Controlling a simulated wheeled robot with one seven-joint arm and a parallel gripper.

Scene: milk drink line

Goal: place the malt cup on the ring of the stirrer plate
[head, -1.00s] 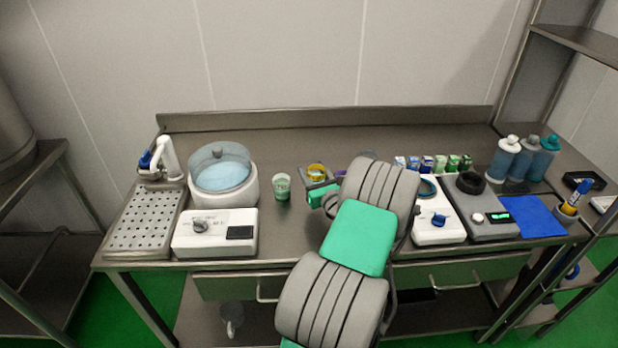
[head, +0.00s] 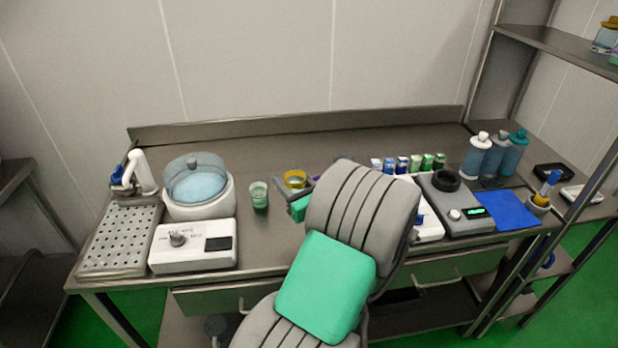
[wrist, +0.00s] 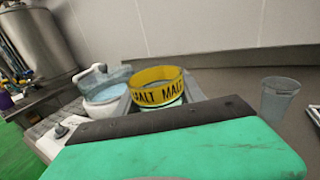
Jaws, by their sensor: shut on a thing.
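The malt cup (wrist: 158,88) has a yellow band with dark "MALT" lettering and is upright in the wrist view. In the head view it is the small yellow-rimmed cup (head: 295,179) above the bench, left of my arm. My gripper (head: 299,189) is shut on it, its grey fingers on either side in the wrist view.
A green-tinted cup (head: 259,197) stands left of my gripper, beside the water bath (head: 198,203). Several small cartons (head: 403,165) line up behind. A clear cup (wrist: 280,98) stands right in the wrist view.

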